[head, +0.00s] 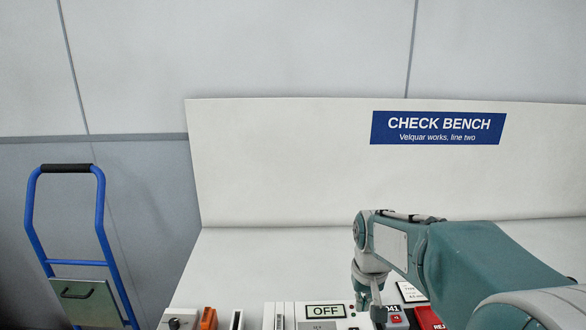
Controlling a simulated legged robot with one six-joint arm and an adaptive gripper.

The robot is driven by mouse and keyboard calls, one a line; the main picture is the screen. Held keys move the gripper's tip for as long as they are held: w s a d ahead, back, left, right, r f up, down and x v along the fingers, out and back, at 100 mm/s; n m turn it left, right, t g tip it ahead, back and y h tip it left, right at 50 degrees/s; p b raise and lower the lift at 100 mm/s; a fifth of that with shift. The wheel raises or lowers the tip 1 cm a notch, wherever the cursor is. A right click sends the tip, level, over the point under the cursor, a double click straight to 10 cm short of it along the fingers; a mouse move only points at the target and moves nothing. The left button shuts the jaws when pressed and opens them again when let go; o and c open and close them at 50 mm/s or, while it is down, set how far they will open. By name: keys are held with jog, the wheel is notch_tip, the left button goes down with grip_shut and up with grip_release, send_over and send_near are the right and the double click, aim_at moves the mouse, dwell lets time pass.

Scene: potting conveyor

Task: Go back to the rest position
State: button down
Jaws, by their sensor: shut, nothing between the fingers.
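My arm reaches in from the lower right of the head view. My gripper (377,313) points down at the bottom edge of the view, over the bench's front controls. Its fingers are shut and nothing shows between them. They show small and dark, close to a red control (395,319) marked 041. I cannot tell from this view whether they touch anything.
The check bench (290,265) has a tall white back panel with a blue sign (437,128). Along the bottom are a black knob (174,323), an orange part (208,318) and an OFF display (325,311). A blue hand truck (101,230) stands left. The bench's middle is clear.

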jog(key=s+r+t, duration=0.2)
jog(key=s+r, duration=0.1)
jog(key=s, duration=0.6)
jog(key=s+r+t, duration=0.2)
jog(key=s+r, duration=0.2)
jog(key=s, duration=0.6)
jog(key=shift+s+t, duration=0.3)
jog(key=shift+t, duration=0.1)
